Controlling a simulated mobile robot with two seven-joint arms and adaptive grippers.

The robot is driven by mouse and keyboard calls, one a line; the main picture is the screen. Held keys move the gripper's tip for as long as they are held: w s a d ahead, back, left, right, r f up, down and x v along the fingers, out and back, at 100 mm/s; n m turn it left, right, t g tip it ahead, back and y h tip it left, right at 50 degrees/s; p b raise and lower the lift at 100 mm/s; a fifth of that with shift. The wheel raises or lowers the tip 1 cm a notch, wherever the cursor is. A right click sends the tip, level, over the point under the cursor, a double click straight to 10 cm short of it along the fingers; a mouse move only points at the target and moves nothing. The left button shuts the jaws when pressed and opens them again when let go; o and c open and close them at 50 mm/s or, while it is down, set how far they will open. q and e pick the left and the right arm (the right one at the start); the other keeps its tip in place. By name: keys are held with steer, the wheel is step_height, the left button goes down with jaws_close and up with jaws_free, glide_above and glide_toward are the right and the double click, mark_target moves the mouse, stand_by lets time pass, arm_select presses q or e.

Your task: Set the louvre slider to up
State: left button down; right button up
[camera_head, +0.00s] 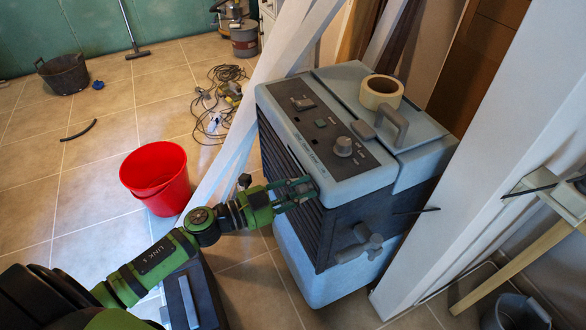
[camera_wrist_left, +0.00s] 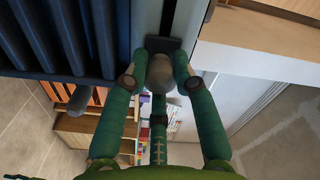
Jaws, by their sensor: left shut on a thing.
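A blue-grey portable cooler (camera_head: 420,160) with a dark louvred front stands on the floor. My left gripper (camera_head: 305,189) reaches its front upper corner, beside the louvres. In the left wrist view my left gripper (camera_wrist_left: 160,75) is shut on a rounded grey knob, the louvre slider (camera_wrist_left: 160,74). The slider sits on a dark plate in a narrow slot (camera_wrist_left: 168,16) that runs on past the plate to the top of that view. Most of the slider is hidden by my fingers in the head view. My right gripper is not in view.
The cooler's top has a control panel with a round dial (camera_head: 343,146), a grey handle (camera_head: 392,125) and a tape roll (camera_head: 381,92). A grey tap-like handle (camera_head: 358,244) sticks out of its side. A red bucket (camera_head: 157,177) stands left; a white post (camera_head: 480,165) stands right.

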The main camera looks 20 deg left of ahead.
arm_select(q)
steer(key=c, duration=1)
jaws_free()
steer(key=shift+s+d+r, duration=0.1)
steer(key=shift+s+d, duration=0.05)
steer(key=shift+d, duration=0.1)
steer(key=shift+s+d, duration=0.1)
steer(key=shift+a, duration=0.25)
steer(key=v, duration=1.1)
steer(key=shift+s+a, duration=0.2)
steer(key=shift+s, duration=0.1)
